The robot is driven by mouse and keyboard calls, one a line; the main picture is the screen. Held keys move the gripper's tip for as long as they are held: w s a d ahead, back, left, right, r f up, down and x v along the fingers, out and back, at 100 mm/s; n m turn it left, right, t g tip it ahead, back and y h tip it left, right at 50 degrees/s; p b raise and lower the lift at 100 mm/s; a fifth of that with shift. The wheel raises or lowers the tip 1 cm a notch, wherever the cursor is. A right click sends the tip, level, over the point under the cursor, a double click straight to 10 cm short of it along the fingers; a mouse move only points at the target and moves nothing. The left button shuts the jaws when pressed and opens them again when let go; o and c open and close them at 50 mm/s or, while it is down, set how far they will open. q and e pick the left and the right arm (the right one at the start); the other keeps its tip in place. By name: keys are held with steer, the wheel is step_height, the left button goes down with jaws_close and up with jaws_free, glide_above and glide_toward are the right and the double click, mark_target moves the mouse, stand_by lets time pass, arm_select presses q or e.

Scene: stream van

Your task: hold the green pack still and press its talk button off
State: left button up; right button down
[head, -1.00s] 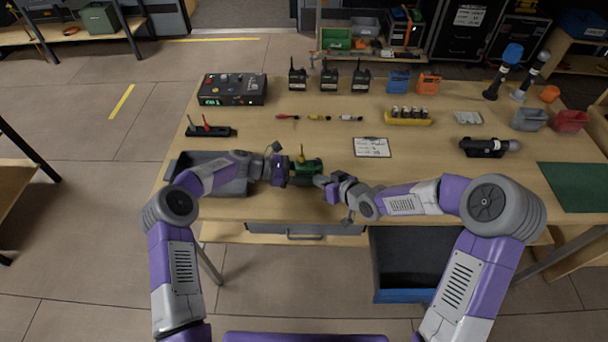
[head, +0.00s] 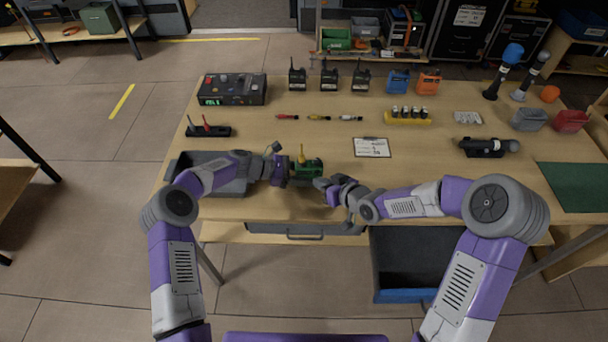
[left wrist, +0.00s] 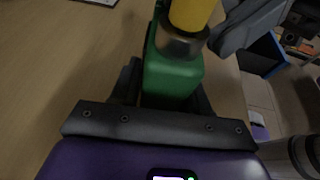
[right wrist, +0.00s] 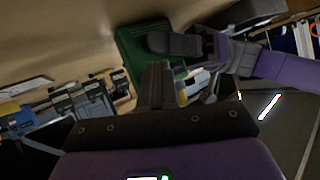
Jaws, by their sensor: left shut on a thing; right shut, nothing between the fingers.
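The green pack (head: 313,166) sits near the front of the table, with a yellow stub (head: 302,155) on top. My left gripper (head: 292,170) is shut on it from the left. In the left wrist view the green pack (left wrist: 172,78) is between the two fingers, under the yellow part (left wrist: 190,12). My right gripper (head: 320,182) is shut and empty, just right of and in front of the pack. In the right wrist view its closed fingertips (right wrist: 155,72) point at the green pack (right wrist: 138,48) and look close; I cannot tell whether they touch. I cannot make out the talk button.
A grey tray (head: 208,187) stands left of the pack, partly behind my left arm. A white card (head: 371,147) lies to the right. A black console (head: 232,90) and several dark radios (head: 330,77) stand at the back. An open drawer (head: 405,262) juts out below the front edge.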

steer(key=shift+s+d, duration=0.15)
steer(key=shift+s, duration=1.35)
steer(key=shift+s+d, duration=0.1)
steer(key=shift+s, duration=1.4)
arm_select(q)
steer(key=o, duration=1.2)
